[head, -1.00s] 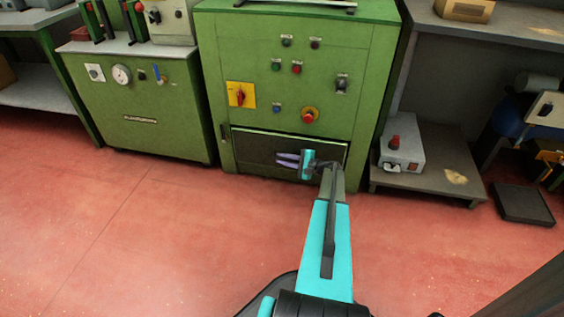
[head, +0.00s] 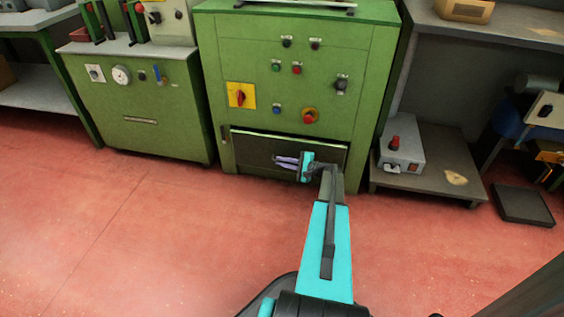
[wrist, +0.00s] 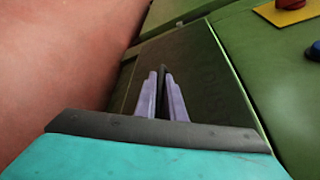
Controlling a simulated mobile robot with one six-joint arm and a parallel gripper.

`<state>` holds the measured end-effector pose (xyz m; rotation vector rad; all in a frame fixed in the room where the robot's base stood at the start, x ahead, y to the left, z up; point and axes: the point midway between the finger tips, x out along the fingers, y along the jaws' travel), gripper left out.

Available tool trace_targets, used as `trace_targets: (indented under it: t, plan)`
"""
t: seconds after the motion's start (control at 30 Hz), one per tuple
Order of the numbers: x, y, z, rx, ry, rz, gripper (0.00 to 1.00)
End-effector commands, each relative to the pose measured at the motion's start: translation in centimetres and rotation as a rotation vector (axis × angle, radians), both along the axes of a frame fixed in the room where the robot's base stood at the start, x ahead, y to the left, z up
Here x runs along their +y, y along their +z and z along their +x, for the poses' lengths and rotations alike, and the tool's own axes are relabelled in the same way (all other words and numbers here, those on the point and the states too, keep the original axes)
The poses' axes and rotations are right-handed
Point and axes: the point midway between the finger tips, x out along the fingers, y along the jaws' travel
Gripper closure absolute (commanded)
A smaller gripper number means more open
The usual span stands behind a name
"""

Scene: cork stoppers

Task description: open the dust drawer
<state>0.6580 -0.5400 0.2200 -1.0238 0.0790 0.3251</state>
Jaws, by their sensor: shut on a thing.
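The dust drawer (head: 252,148) is a dark panel low in the green cabinet's front. Its front appears about flush with the cabinet; I cannot tell if it stands out slightly. In the wrist view the drawer front (wrist: 200,65) fills the middle. My gripper (head: 277,161) is in front of the drawer. In the wrist view my gripper (wrist: 161,75) has its two pale purple fingers close together, with a thin dark bar, the drawer's handle (wrist: 162,69), between the tips. The fingers hide most of the handle.
The green cabinet (head: 215,60) carries buttons, a yellow switch plate (head: 241,95) and a red stop button (head: 309,116). A low shelf (head: 435,185) with a grey box (head: 402,155) stands at right. The red floor (head: 160,230) before the drawer is clear apart from my arm.

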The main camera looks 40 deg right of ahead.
Motion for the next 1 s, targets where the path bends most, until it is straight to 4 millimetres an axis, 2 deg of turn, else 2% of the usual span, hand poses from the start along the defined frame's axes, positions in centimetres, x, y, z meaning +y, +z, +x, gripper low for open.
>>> trace_targets:
  t: [1.0]
  plan:
    - [14.3, -0.1, -8.9, 0.003, 0.001, 0.0, 1.0]
